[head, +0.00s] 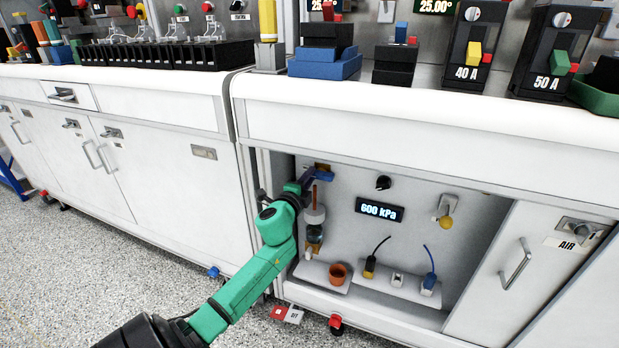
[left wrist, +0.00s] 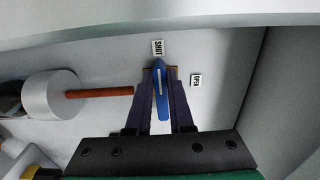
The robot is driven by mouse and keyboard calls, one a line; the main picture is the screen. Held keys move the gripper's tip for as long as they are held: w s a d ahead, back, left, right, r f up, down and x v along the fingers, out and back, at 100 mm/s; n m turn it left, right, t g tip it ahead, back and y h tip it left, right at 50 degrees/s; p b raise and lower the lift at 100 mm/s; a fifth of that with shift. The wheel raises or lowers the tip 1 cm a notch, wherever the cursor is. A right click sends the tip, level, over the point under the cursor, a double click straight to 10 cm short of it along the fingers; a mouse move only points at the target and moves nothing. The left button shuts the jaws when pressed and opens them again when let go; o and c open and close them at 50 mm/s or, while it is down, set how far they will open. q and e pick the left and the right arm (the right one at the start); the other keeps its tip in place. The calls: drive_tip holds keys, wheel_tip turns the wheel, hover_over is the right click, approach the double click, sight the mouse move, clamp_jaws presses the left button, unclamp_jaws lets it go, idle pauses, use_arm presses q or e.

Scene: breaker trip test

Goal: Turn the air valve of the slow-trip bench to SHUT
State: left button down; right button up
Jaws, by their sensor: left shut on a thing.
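The air valve's blue lever (left wrist: 160,95) is between the two dark fingers of my left gripper (left wrist: 160,85), which are shut on it. In the left wrist view the lever lines up with the SHUT label (left wrist: 157,47) just beyond its far end. The OPEN label (left wrist: 196,80) is to the right, apart from the lever. In the head view my left gripper (head: 310,181) is inside the open cabinet bay, at its upper left by the valve, and its fingers partly hide the valve. The labels cannot be read there. My right gripper is not in view.
Close by hangs a grey cylinder with a brown rod (left wrist: 100,93). The bay also holds a 600 kPa display (head: 380,210), a black knob (head: 383,183), a yellow-handled fitting (head: 446,215), an orange cup (head: 338,273) and corded plugs on a shelf. The AIR door (head: 520,270) stands at the right.

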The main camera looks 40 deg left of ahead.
use_arm(q)
drive_tip(key=c, duration=0.8)
unclamp_jaws()
drive_tip(key=shift+s, duration=0.1)
drive_tip(key=p+v, duration=0.1)
drive_tip(key=v, duration=1.3)
drive_tip(key=shift+s+p, duration=0.2)
drive_tip(key=shift+p, duration=0.15)
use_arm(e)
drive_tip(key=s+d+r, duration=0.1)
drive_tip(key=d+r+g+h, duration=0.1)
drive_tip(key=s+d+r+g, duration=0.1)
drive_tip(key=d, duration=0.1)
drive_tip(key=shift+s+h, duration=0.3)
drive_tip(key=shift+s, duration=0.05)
use_arm(q)
drive_tip(key=shift+d, duration=0.15)
